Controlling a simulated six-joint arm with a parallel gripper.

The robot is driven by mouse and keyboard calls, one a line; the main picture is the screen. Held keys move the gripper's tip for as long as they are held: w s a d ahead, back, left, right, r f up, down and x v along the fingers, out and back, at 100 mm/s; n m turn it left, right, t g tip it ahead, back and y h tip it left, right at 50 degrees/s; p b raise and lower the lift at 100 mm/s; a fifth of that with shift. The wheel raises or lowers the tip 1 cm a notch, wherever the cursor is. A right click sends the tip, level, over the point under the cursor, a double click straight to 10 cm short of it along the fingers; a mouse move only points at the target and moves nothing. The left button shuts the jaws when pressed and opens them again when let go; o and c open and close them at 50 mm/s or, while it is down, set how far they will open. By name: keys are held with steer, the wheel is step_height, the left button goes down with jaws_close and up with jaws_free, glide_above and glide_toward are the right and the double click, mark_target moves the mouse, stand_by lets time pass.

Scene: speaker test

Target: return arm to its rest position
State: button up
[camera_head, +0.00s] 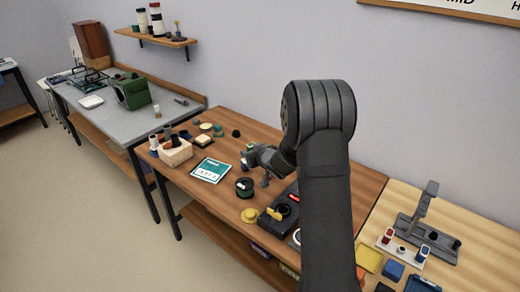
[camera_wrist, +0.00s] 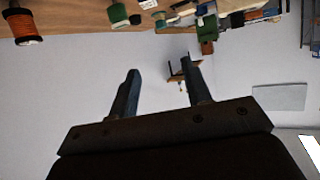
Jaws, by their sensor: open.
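My gripper (camera_head: 254,164) shows in the camera_head view above the wooden workbench (camera_head: 228,128), partly hidden behind my own dark arm. In the camera_wrist view my gripper (camera_wrist: 160,85) has its two fingers well apart, with nothing between them. It is open and empty. That view is upside down, with the bench top (camera_wrist: 75,12) along its upper edge and grey wall beyond the fingers. My arm rises from the bottom of the camera_head view, bends at the top and reaches down to the left. It hides part of the bench.
A dark spool (camera_head: 245,187), a yellow piece (camera_head: 249,215), a teal-and-white card (camera_head: 211,170) and a box of small items (camera_head: 176,153) lie on the bench. A black device (camera_head: 279,212) sits beside my arm. A grey stand (camera_head: 428,232) is at right.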

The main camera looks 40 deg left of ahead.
step_height(320, 180, down, 7)
steer(key=shift+a+r, duration=0.1)
steer(key=x, duration=0.5)
steer(key=shift+f, duration=0.35)
step_height(320, 180, up, 3)
steer(key=shift+f, duration=0.15)
steer(key=shift+r, duration=0.4)
